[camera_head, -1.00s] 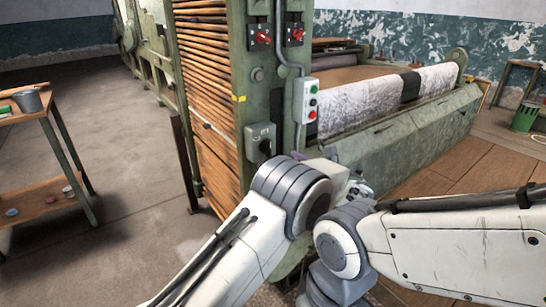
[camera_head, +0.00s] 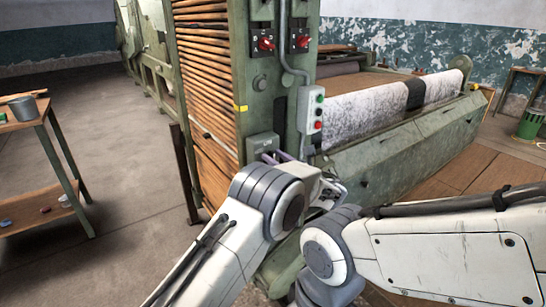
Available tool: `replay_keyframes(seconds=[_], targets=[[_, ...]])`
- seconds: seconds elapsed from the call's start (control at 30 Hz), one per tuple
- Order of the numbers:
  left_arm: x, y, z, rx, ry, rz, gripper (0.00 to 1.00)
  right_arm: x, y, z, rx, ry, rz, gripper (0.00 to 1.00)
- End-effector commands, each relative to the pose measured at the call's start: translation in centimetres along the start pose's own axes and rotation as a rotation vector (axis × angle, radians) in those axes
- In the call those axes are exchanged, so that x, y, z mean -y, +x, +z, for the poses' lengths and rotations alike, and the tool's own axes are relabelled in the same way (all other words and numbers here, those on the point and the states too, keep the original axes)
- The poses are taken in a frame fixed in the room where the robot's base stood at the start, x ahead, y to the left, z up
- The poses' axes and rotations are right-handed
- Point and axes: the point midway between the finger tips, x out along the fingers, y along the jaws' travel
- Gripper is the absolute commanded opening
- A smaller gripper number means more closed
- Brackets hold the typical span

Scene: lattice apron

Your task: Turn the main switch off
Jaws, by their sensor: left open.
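A small grey switch box (camera_head: 262,143) is fixed low on the green machine post. Its black knob, seen in the earlier view, is now hidden behind my left gripper. My left gripper (camera_head: 276,156) is open, its purple-tinted fingers at the lower edge of this box. I cannot tell whether the fingers touch the knob or stand around it. My left forearm and wrist cover the area just below.
Two red rotary switches (camera_head: 265,43) sit higher on the post. A push-button box (camera_head: 311,110) with green, white and red buttons hangs close to the right. A small table (camera_head: 42,117) stands at left. Open floor lies between it and the machine.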

Motion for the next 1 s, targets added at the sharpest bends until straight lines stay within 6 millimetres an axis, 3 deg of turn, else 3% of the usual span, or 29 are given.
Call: replay_keyframes(seconds=[0.1,0.2,0.23,0.67,1.0], targets=[[0.3,-0.3,0.0,0.000,0.000,-0.005,0.46,0.0,0.0,0.0,0.000,0.000,0.000,0.50],[0.4,-0.3,0.0,0.000,0.000,-0.006,0.08,0.0,0.0,0.0,0.000,0.000,0.000,0.50],[0.4,-0.3,0.0,0.000,0.000,-0.006,0.00,0.0,0.0,0.0,0.000,0.000,0.000,0.50],[0.2,-0.3,-0.2,0.000,-0.048,-0.006,0.00,-0.1,0.8,0.1,0.000,0.000,0.000,0.50],[-0.6,-0.1,-0.7,0.000,-0.284,-0.004,0.00,-0.3,4.4,0.2,0.000,0.000,0.000,0.50]])
